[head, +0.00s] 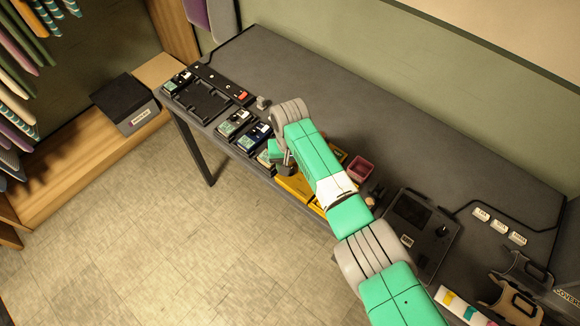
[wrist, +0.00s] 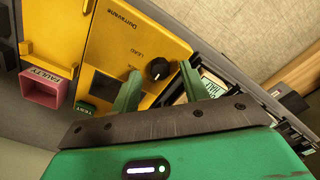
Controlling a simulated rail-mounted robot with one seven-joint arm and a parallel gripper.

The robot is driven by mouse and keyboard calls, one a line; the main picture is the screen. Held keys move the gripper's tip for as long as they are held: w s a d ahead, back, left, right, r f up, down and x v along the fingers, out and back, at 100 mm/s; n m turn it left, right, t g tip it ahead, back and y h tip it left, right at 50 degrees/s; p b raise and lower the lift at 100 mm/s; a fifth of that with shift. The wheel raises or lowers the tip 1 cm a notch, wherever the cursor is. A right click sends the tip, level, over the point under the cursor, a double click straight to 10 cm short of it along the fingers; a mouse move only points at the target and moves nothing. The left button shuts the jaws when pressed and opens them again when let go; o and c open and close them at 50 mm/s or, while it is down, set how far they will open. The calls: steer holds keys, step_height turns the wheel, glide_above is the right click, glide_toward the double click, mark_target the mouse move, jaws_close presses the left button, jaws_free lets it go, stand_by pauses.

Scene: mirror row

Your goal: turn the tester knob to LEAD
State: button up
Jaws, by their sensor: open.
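The yellow tester (wrist: 115,38) lies on the table, with its black knob (wrist: 159,69) showing in the wrist view. The word LEAD (wrist: 133,53) is printed on the panel to the upper left of the knob. A pale mark shows on the knob, but its exact direction is hard to read. My gripper (wrist: 161,74) is open, with one green finger on each side of the knob; whether they touch it I cannot tell. In the head view my arm hides the knob and most of the tester (head: 294,188); my gripper (head: 280,158) is above it.
Several pedals (head: 235,122) and a black pedal board (head: 203,100) lie to the left. A dark device (head: 425,232) lies to the right. The back of the table is clear.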

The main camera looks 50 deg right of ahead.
steer(key=shift+f, duration=0.55)
jaws_close()
